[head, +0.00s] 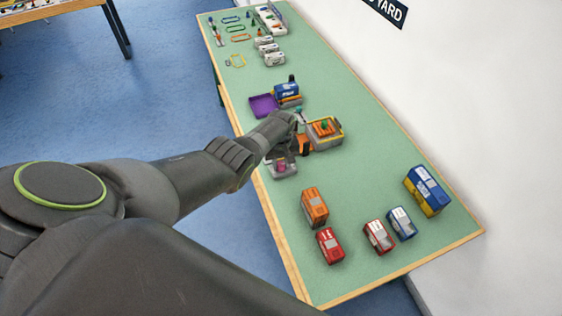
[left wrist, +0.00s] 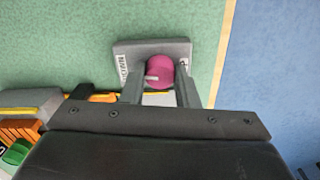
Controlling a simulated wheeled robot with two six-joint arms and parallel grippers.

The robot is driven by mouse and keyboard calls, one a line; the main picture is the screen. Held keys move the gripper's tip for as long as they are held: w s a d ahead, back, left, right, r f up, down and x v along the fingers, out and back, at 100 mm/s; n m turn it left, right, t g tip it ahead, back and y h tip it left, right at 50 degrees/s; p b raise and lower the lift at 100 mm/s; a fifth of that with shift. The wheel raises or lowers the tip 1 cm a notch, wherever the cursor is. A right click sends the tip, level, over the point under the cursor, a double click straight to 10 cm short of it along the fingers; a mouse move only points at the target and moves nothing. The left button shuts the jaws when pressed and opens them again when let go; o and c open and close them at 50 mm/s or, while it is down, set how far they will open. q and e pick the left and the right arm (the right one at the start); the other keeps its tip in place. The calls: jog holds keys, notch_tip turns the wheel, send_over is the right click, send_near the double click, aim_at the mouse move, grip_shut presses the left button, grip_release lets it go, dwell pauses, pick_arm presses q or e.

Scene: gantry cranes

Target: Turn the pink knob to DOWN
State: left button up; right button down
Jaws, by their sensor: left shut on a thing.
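The pink knob (left wrist: 157,70) sits on a grey control box (left wrist: 180,46) at the near edge of the green table. In the left wrist view the two fingers of my left gripper (left wrist: 160,80) are closed around the knob's sides. A short pale mark on the knob lies toward its left side, on the side of a white label (left wrist: 123,66) that appears to read DOWN. A second label on the right is partly hidden by a finger. In the head view the knob (head: 281,166) and box (head: 290,171) show just below my gripper. My right gripper is not in view.
An orange and grey crane unit (head: 325,130) stands close beside the box, with a purple tray (head: 263,106) beyond. Several toy containers, including an orange one (head: 314,206) and a blue and yellow one (head: 427,190), stand at the near end. The table's middle right is clear.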

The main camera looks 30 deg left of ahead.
aim_at(281, 164)
pick_arm(q)
jog(key=shift+w+r+n, duration=0.1)
jog(key=shift+n, duration=0.5)
jog(key=o, duration=1)
jog(key=shift+c, duration=0.2)
notch_tip(281, 164, up, 6)
jog(key=p, duration=0.3)
jog(key=shift+r+p, duration=0.2)
jog(key=shift+p, duration=0.15)
notch_tip(281, 164, up, 11)
